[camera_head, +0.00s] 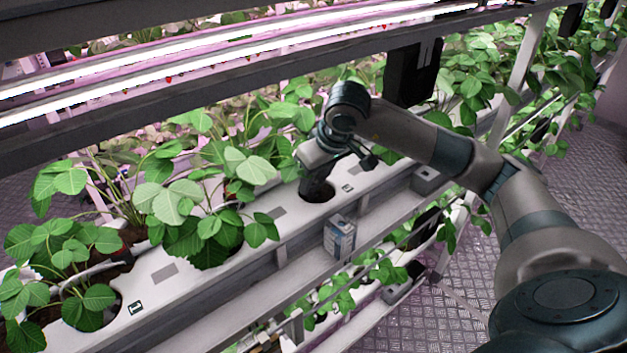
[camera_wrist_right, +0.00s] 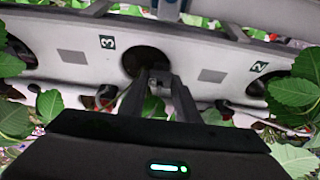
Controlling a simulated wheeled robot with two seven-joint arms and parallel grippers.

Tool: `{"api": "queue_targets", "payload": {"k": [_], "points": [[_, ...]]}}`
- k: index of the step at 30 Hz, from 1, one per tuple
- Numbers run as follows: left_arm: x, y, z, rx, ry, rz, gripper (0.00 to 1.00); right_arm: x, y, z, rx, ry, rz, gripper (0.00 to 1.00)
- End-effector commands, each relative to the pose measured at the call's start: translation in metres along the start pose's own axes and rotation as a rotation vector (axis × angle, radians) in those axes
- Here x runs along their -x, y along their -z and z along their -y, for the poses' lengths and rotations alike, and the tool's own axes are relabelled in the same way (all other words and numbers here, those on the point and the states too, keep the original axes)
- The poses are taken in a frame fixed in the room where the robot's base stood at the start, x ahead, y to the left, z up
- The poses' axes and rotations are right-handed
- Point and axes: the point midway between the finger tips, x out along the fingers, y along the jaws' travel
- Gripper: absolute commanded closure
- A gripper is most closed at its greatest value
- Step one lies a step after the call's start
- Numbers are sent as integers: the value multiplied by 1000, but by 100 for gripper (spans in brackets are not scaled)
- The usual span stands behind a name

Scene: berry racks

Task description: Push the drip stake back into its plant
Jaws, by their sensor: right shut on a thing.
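My right gripper (camera_head: 317,187) points down at a round dark planting hole (camera_head: 326,194) in the white gutter (camera_head: 262,238). In the right wrist view its fingertips (camera_wrist_right: 160,82) are close together at the near edge of the hole (camera_wrist_right: 142,58), between the labels 3 (camera_wrist_right: 107,42) and 2 (camera_wrist_right: 259,66). It is shut on a small grey piece, which looks like the drip stake (camera_wrist_right: 159,77). Most of the stake is hidden by the fingers, and I cannot tell how deep its tip is. No leaves show rising from this hole. My left gripper is not in view.
Strawberry plants (camera_head: 180,205) fill the neighbouring holes to the left, with leaves close to the gripper. A grey rack beam with bright lamps (camera_head: 200,65) crosses above. A small box (camera_head: 340,237) is on the gutter's front side. The patterned floor (camera_head: 445,295) is clear at the right.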

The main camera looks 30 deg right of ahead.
Motion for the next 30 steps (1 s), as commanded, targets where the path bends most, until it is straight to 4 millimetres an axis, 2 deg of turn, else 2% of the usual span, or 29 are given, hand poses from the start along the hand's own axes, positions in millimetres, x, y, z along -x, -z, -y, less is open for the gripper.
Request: {"api": "queue_targets", "payload": {"k": [10,11,12,13,19,20,21,22,30], "points": [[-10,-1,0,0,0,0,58,-8,-3,0,0,0,-1,96],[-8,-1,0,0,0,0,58,-7,-3,0,0,0,-1,64],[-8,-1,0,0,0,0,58,-6,-2,0,0,0,-1,55],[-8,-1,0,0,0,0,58,-6,-2,0,0,0,-1,50],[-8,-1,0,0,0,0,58,-6,-3,0,0,0,0,50],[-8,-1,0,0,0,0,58,-6,-3,0,0,0,0,45],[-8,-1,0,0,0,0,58,-6,-3,0,0,0,0,35],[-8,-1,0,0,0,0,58,-6,-3,0,0,0,0,34],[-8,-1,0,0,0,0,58,-7,-3,0,0,0,0,34]]}}
